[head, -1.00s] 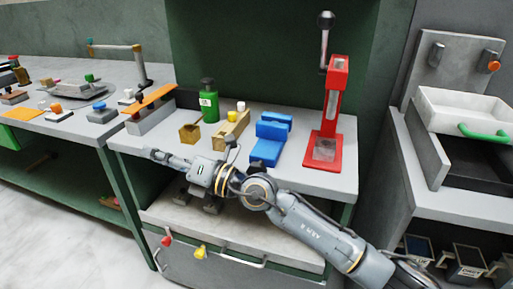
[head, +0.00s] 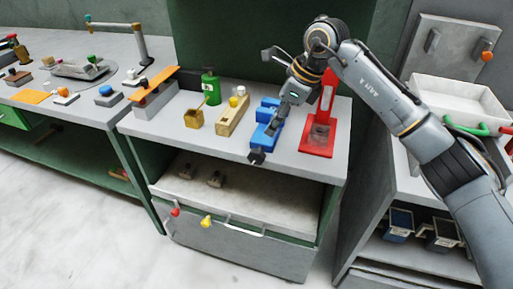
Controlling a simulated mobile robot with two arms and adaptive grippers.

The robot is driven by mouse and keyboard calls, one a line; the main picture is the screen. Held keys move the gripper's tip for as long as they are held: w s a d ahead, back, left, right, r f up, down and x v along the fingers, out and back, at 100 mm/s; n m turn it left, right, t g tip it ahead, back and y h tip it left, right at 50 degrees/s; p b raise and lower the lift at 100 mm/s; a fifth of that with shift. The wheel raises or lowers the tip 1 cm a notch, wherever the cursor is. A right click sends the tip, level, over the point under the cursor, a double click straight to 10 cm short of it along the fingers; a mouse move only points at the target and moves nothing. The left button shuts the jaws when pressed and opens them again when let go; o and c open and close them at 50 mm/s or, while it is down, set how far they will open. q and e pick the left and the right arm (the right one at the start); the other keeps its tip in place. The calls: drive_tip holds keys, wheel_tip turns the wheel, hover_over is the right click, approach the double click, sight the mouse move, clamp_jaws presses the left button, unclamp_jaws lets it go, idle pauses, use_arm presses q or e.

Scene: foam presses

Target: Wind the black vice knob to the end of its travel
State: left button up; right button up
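The blue vice (head: 268,104) stands on the grey bench, left of the red press. A dark, blocky shape that looks like the black vice knob (head: 256,157) is at its front, by the bench edge. My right gripper (head: 271,130) reaches down from the upper right, over the vice and in front of part of it. Its fingertips point at the knob and overlap the vice's front in the head view. Whether they touch anything, or are open or shut, cannot be told. My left gripper is out of view.
The red press (head: 320,132) stands close right of the vice, partly behind my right arm. A wooden block (head: 232,116), a green bottle (head: 211,88) and an orange-topped stand (head: 152,92) are to the left. A white tray (head: 450,98) is at the right.

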sight(257, 150)
drive_tip(key=p+x, duration=0.1)
drive_tip(key=x, duration=1.1)
drive_tip(key=shift+a+f, duration=0.15)
clamp_jaws()
